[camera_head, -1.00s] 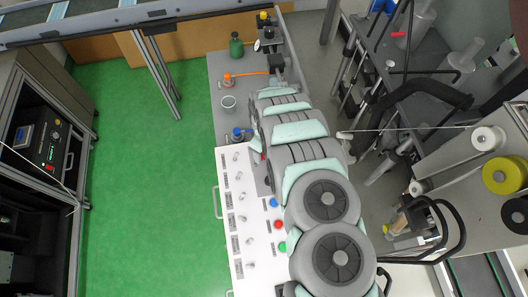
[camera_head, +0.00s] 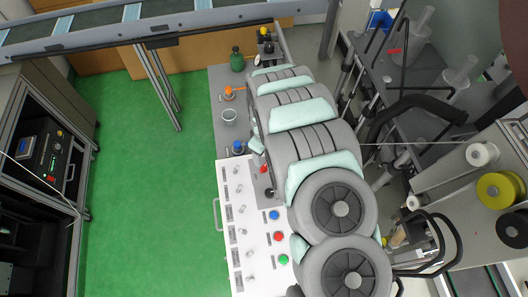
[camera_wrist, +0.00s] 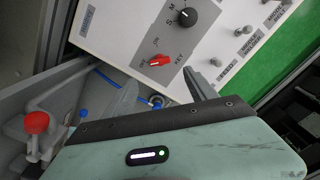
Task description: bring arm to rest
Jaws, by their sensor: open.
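My arm, grey with mint covers, fills the middle right of the head view. It is folded, and its big round joints are nearest the camera. A mint part of it (camera_head: 257,146) shows beside the white panel. In the wrist view my gripper (camera_wrist: 195,85) shows as a mint body with a dark bar and a lit status light. Nothing is seen held. The gripper is close to the white control panel (camera_wrist: 130,30), which carries a red knob (camera_wrist: 159,61) and a black knob (camera_wrist: 184,16).
A red round button (camera_wrist: 37,122) is at the left of the wrist view. Machinery with rollers is at right. The green floor (camera_head: 140,200) at left is clear.

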